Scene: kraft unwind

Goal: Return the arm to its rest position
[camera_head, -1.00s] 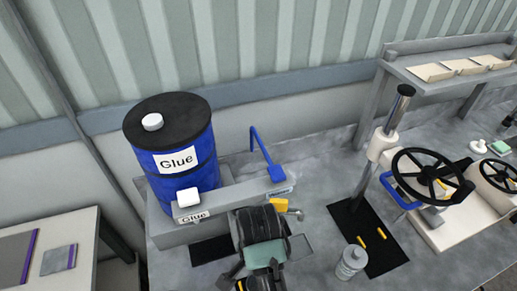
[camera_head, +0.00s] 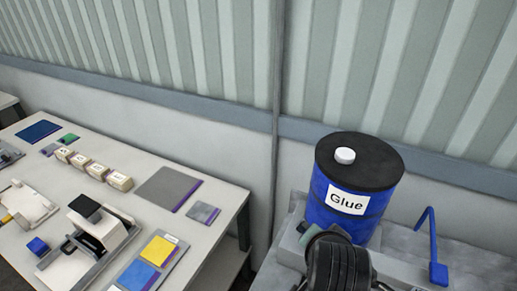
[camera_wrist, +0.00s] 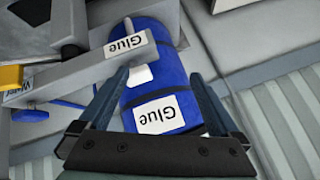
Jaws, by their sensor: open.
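My gripper (camera_wrist: 160,115) is open in the wrist view, with its two fingers apart and nothing between them but the view of the blue glue drum behind. My arm shows at the bottom of the head view, in front of the drum; the fingers cannot be made out there. The blue glue drum (camera_head: 318,188) has a black lid, a white cap and a white "Glue" label. It stands upright on a grey base, and it also shows upside down in the wrist view (camera_wrist: 150,88).
A blue lever (camera_head: 434,245) stands right of the drum. A pale table (camera_head: 222,205) at left holds a row of small boxes (camera_head: 92,169), a grey pad (camera_head: 168,189), coloured cards (camera_head: 160,250) and a small machine (camera_head: 92,238). A corrugated wall (camera_head: 180,50) runs behind.

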